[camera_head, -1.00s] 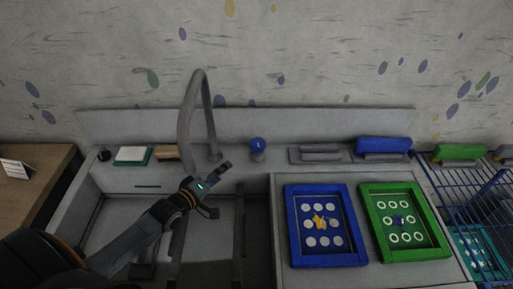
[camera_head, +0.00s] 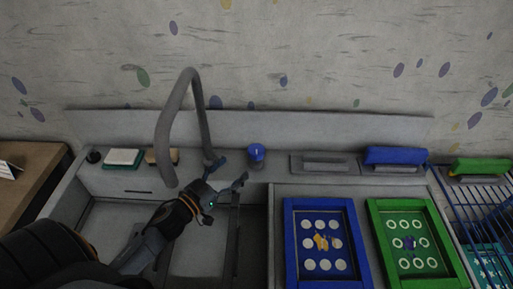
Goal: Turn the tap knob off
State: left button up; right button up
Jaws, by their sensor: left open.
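The blue tap knob (camera_head: 257,156) stands on the grey ledge behind the sink, right of the tap. The grey tap (camera_head: 187,85) arches up from the ledge, its spout hanging over the sink. My left gripper (camera_head: 232,172) is open and empty. Its fingers point up and right, over the back of the sink, with the tips left of the knob and near the tap's foot. I see a gap between the fingers and the knob. My right gripper is out of view.
The sink basin (camera_head: 203,250) lies below my left arm. A sponge (camera_head: 124,157) and a brush-like block sit on the ledge at left. Blue (camera_head: 290,238) and green (camera_head: 380,225) printing frames lie on the right counter. Squeegees and a blue rack (camera_head: 476,195) are farther right.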

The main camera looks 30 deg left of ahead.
aim_at(250, 153)
pick_arm(q)
jog(key=p+x, duration=0.1)
jog(key=x, duration=1)
jog(key=shift+w, duration=0.2)
jog(key=c, duration=1.2)
jog(key=shift+o, duration=0.2)
jog(key=shift+m+g+h+p, duration=0.4)
jog(key=shift+m+h, duration=0.3)
jog(key=shift+h, duration=0.4)
jog(key=o, duration=1.2)
jog(key=shift+c, duration=0.2)
jog(key=shift+s, duration=0.1)
